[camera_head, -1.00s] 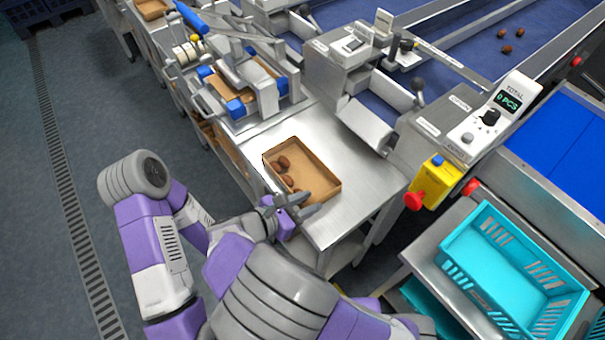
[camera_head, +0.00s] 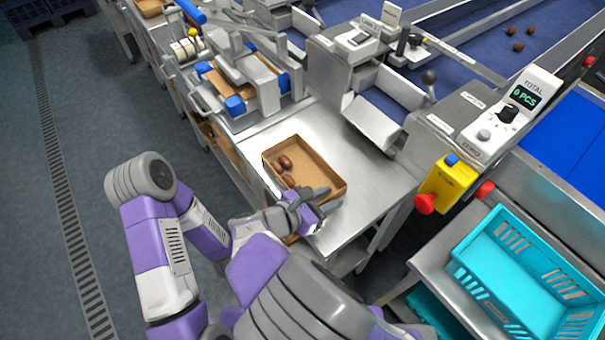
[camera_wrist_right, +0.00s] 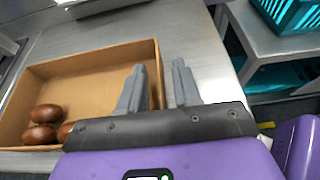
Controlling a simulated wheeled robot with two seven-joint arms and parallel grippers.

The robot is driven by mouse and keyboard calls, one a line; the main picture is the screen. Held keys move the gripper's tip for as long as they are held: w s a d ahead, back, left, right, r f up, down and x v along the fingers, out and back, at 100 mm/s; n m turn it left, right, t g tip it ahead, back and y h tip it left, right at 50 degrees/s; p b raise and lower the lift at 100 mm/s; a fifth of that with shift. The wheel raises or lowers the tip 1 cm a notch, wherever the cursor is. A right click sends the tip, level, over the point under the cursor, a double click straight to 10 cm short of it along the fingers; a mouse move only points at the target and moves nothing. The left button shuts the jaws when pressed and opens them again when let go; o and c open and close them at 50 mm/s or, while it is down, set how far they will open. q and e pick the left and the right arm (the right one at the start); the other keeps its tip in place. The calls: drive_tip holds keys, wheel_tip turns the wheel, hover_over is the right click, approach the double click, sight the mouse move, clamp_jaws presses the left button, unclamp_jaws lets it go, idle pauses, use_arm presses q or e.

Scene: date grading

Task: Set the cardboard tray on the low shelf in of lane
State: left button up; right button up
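The cardboard tray (camera_head: 312,161), a shallow open brown box, sits on the steel table top with a few brown dates (camera_head: 285,162) at its left end. In the right wrist view the tray (camera_wrist_right: 95,70) fills the left side, with dates (camera_wrist_right: 42,125) in its near corner. My right gripper (camera_head: 314,201) is at the tray's near side. In the wrist view its two grey fingers (camera_wrist_right: 159,86) are apart, one on each side of a tray wall, with a gap visible. A low shelf (camera_head: 348,260) shows partly under the table.
A turquoise crate (camera_head: 490,290) stands on a steel stand at the right. A yellow box with a red button (camera_head: 442,185) juts out beside the table. A press with blue blocks (camera_head: 245,90) is behind the tray. Bare table lies right of the tray.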

clamp_jaws()
